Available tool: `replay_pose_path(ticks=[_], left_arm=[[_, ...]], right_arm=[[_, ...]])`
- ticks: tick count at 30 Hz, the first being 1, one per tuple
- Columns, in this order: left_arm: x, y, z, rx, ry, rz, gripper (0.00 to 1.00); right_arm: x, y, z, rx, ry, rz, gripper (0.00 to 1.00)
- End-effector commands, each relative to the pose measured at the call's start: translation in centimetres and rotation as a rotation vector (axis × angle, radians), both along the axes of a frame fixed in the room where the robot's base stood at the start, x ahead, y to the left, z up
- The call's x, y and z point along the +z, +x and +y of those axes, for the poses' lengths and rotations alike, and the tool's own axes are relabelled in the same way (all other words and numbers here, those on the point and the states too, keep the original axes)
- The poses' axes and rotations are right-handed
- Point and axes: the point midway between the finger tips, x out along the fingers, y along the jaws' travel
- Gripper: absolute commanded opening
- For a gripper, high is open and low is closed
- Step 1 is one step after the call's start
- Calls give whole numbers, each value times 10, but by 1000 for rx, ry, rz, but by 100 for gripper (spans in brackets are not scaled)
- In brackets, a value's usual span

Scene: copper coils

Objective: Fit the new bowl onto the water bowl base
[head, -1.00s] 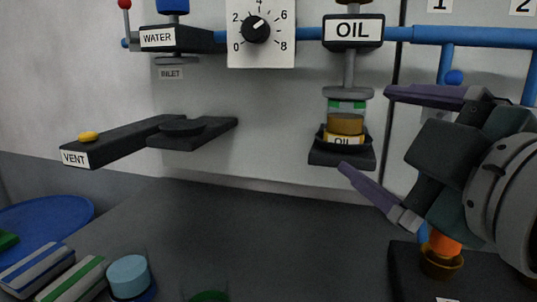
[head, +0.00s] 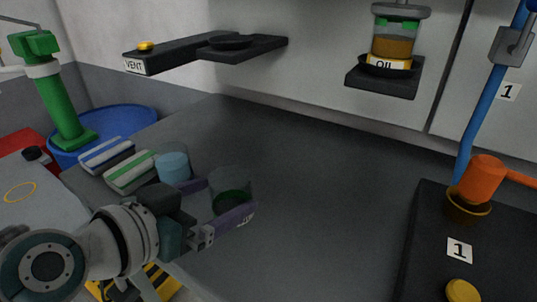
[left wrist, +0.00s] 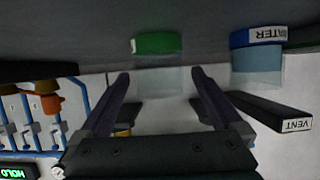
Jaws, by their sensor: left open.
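A clear bowl with a green bottom (head: 230,190) stands on the dark bench; in the left wrist view it is the green-banded bowl (left wrist: 157,43). My left gripper (head: 222,202) is open with its fingers on either side of this bowl; a gap shows in the left wrist view (left wrist: 161,80). A light-blue bowl (head: 173,167) stands just left of it; in the left wrist view a blue-banded bowl (left wrist: 257,60) reads WATER. A dark shelf with a round disc (head: 230,43) is on the wall, nothing standing on it. My right gripper is out of view.
Striped blocks (head: 106,155), a blue round tub (head: 125,116) and a green stand (head: 57,100) are left. An OIL bowl (head: 392,47) sits on a wall shelf. A dark block with an orange handle (head: 481,180) is at right. The bench middle is clear.

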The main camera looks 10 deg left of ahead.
Motion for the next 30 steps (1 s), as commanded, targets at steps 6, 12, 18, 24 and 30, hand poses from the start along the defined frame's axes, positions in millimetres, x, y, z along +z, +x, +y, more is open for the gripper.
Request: replay_pose_path(ticks=[6, 12, 18, 24, 30], left_arm=[[-14, 26, -10, 3, -2, -2, 100], [-14, 28, -11, 2, 0, 0, 100], [-14, 28, -11, 1, -1, 0, 86], [-14, 28, -11, 1, -1, 0, 64], [-14, 28, -10, 1, 0, 1, 42]], right_arm=[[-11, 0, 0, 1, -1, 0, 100], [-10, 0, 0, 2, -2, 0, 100], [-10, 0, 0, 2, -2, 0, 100], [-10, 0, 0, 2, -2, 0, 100], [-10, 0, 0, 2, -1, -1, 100]])
